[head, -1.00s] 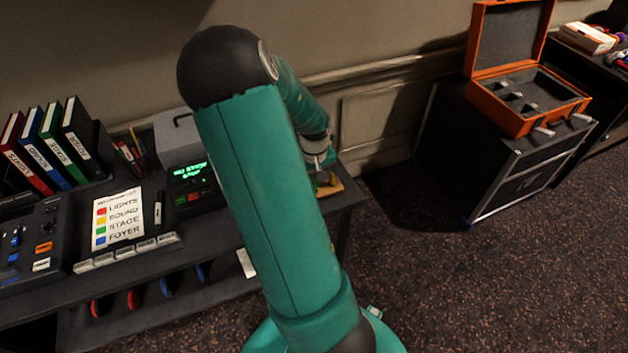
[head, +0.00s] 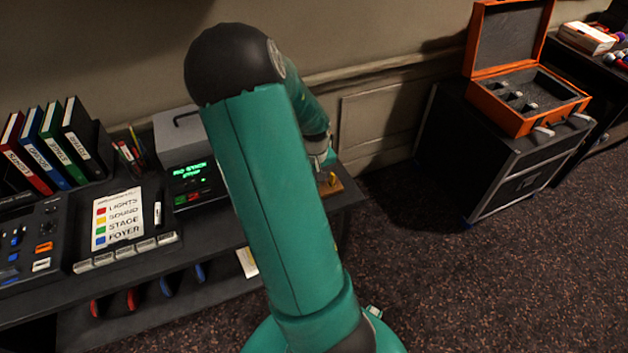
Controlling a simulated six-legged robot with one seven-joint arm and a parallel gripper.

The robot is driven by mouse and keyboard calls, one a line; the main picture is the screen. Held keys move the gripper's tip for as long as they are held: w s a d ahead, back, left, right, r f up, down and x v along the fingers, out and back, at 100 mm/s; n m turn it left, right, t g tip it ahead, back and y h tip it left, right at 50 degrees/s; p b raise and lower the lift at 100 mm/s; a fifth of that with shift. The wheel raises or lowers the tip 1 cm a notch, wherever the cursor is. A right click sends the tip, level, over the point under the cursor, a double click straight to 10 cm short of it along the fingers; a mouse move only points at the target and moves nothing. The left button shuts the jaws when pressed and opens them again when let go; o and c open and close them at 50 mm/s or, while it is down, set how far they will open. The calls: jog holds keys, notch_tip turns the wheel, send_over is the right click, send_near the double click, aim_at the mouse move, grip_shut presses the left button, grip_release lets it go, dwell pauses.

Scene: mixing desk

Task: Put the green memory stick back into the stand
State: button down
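My gripper (head: 324,163) is small and partly hidden behind my arm, pointing down at the right end of the desk. Its fingers are too small and covered to show whether they are open or shut. A wooden stand (head: 334,187) with a small yellow item (head: 332,178) lies just below and beside the gripper; its left part is hidden by my arm. I cannot make out a green memory stick in this view.
The dark desk (head: 215,235) carries a unit with a green lit display (head: 188,172), a colour-coded list (head: 118,218), binders (head: 52,148) and a mixer (head: 32,245). An open orange case (head: 505,110) stands on a black box (head: 520,180). The floor to the right is clear.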

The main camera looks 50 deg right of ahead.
jog(key=shift+f, duration=0.4)
jog(key=c, duration=1.5)
grip_release()
notch_tip(320, 180, up, 14)
jog(key=shift+w+a, duration=0.1)
